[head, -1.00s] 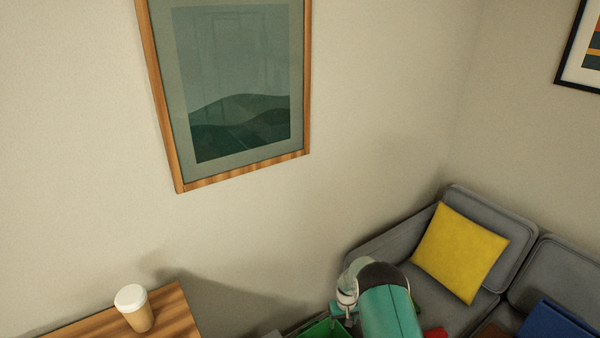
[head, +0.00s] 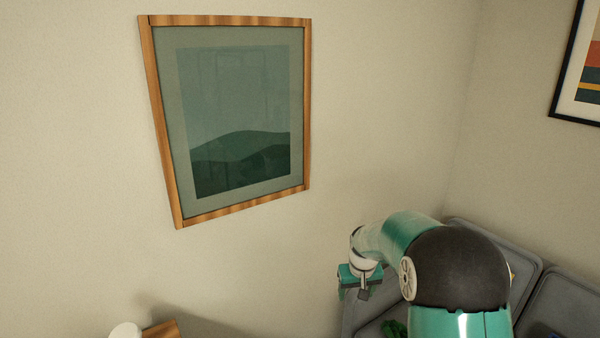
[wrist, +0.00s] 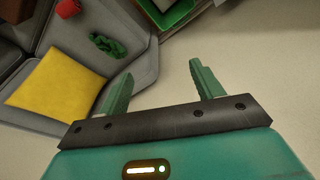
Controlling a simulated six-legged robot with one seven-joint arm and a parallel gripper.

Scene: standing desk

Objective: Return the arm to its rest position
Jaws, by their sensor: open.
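My gripper (wrist: 160,88) shows in the wrist view with its two green fingers spread apart and nothing between them. In the head view my gripper (head: 358,290) hangs at the end of my bent green and black arm (head: 455,270), in front of the wall and the grey sofa. The fingertips are too small to make out there. My arm covers much of the sofa in the head view.
A grey sofa (wrist: 130,20) holds a yellow cushion (wrist: 58,86), a crumpled green thing (wrist: 107,45) and a red thing (wrist: 68,8). A green tray (wrist: 178,12) is at the top. A white-lidded cup (head: 126,331) stands by a wooden top (head: 162,330). A framed picture (head: 240,120) hangs on the wall.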

